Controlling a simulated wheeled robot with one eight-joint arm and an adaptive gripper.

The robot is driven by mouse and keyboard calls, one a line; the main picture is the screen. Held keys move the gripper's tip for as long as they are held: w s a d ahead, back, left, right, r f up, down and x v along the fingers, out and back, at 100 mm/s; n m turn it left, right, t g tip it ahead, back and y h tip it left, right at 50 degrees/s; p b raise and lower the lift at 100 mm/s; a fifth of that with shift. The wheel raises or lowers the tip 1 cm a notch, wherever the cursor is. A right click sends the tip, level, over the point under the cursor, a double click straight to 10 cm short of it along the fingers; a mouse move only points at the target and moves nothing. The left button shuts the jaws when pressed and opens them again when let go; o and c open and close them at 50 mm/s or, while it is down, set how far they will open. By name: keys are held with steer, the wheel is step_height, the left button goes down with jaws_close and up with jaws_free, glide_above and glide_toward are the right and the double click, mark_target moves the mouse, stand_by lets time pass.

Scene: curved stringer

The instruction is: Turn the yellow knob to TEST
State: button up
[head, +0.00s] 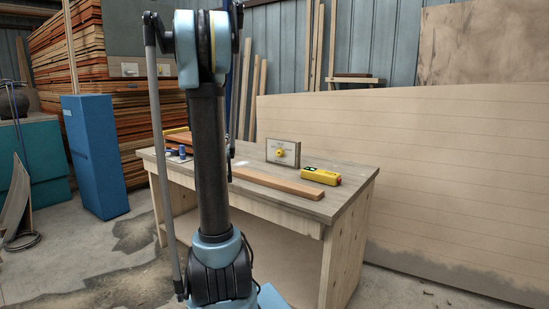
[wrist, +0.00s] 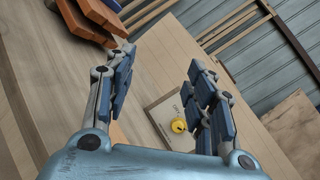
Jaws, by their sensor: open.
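The yellow knob (head: 280,152) sits on the front face of a small upright grey panel box (head: 290,147) at the back of the wooden workbench (head: 330,206). In the wrist view the knob (wrist: 179,126) shows on the pale panel face (wrist: 160,112), just left of my gripper's right finger, which covers part of the panel. The panel's lettering and the knob's setting are too small to read. My gripper (wrist: 160,88) is open and empty, with its fingers wide apart and not seen touching the knob. In the head view my arm hides the gripper.
A yellow tool (head: 321,176) and a long wooden board (head: 278,183) lie on the bench in front of the panel. Blue items (head: 182,153) and stacked brown boards stand at the bench's left. A large plywood sheet (head: 440,180) stands behind.

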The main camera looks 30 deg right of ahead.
steer(key=s+d+f+m+g+h, duration=0.2)
steer(key=d+f+m+g+h, duration=0.15)
steer(key=d+m, duration=0.35)
steer(key=m+g+h, duration=0.2)
steer(key=m+g, duration=0.3)
steer(key=m, duration=0.2)
glide_toward(278, 153)
steer(key=shift+h, duration=0.25)
steer(key=x, duration=0.8)
steer(key=shift+w+a+f, duration=0.1)
steer(key=shift+w+f, duration=0.05)
steer(key=shift+f, duration=0.1)
steer(key=c, duration=1.1)
